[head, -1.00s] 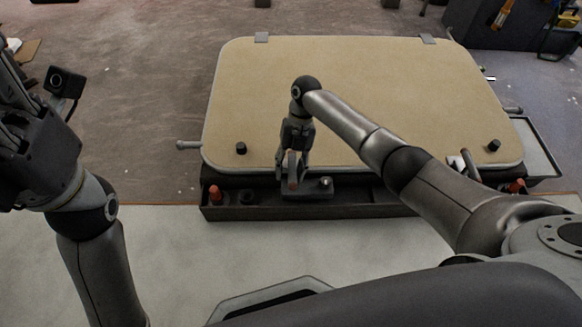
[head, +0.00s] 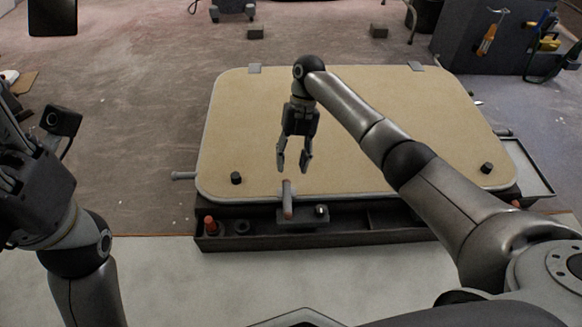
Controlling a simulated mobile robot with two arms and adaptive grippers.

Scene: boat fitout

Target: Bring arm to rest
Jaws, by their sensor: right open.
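My right gripper (head: 295,167) hangs open, fingers down, over the front part of a tan hatch panel (head: 350,120) with a rounded pale rim. Nothing shows between its fingers. Just below and in front of the fingertips, a small handle with a reddish-brown grip (head: 287,205) stands at the panel's front edge, apart from the gripper. My left arm (head: 50,190) is folded at the left edge; its fingers are partly cut off, so their opening cannot be read.
A dark tray (head: 215,243) runs along the panel's front, with a red-topped piece (head: 210,225) and a grey block (head: 303,219) in it. Black knobs (head: 236,178) (head: 486,168) sit near the panel's front corners. A tool stand (head: 490,50) is at the back right.

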